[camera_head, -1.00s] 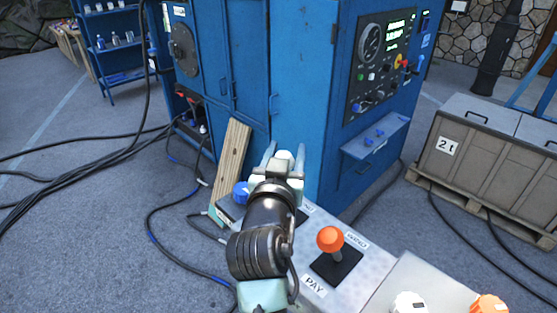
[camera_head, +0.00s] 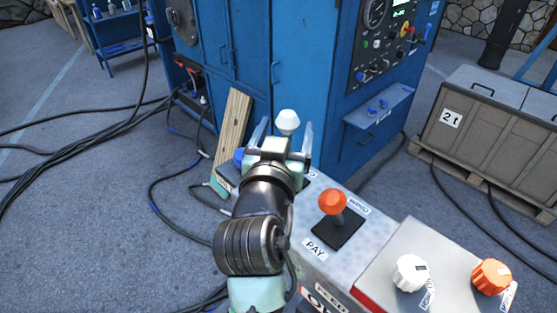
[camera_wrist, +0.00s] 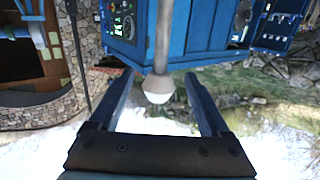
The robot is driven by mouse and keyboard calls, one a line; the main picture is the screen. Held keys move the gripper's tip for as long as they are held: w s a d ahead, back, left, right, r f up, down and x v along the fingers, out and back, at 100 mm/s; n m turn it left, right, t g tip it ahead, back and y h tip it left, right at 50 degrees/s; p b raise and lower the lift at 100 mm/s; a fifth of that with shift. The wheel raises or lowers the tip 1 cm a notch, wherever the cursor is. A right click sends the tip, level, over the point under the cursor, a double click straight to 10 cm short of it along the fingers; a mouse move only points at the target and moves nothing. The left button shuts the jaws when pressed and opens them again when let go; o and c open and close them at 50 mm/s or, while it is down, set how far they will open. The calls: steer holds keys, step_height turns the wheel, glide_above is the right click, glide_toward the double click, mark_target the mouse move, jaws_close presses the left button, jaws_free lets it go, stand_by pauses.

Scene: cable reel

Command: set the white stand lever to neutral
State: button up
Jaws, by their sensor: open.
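The white stand lever's rounded knob (camera_head: 287,121) shows between the fingers of my gripper (camera_head: 287,126) in the head view. In the wrist view the white knob (camera_wrist: 158,95) and its grey shaft (camera_wrist: 161,40) stand between the two dark fingers of my gripper (camera_wrist: 160,75), with a gap on each side. My gripper is open and not clamped on the knob. In the head view my wrist and arm hide the lever's shaft, its base and its label.
An orange-knobbed lever (camera_head: 332,202) stands on the grey console (camera_head: 309,217), right of my arm. A white knob (camera_head: 410,272) and an orange knob (camera_head: 491,276) sit on the nearer panel. A blue cabinet (camera_head: 300,90) and a wooden plank (camera_head: 232,130) are behind.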

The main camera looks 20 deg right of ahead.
steer(key=b+v, duration=0.2)
steer(key=v, duration=0.6)
steer(key=shift+s, duration=0.25)
steer(key=a+r+n+t+y, duration=0.2)
steer(key=a+r+t, duration=0.25)
steer(key=r, duration=0.45)
steer(key=a+r+n+t+y, duration=0.25)
steer(key=a+r+t, duration=0.2)
steer(key=r, duration=0.55)
steer(key=s+a+r+n+t+y, duration=0.2)
steer(key=s+a+r+t+y, duration=0.2)
steer(key=r, duration=0.7)
steer(key=shift+s+a+y, duration=0.65)
steer(key=shift+s+a, duration=0.35)
steer(key=shift+s, duration=0.2)
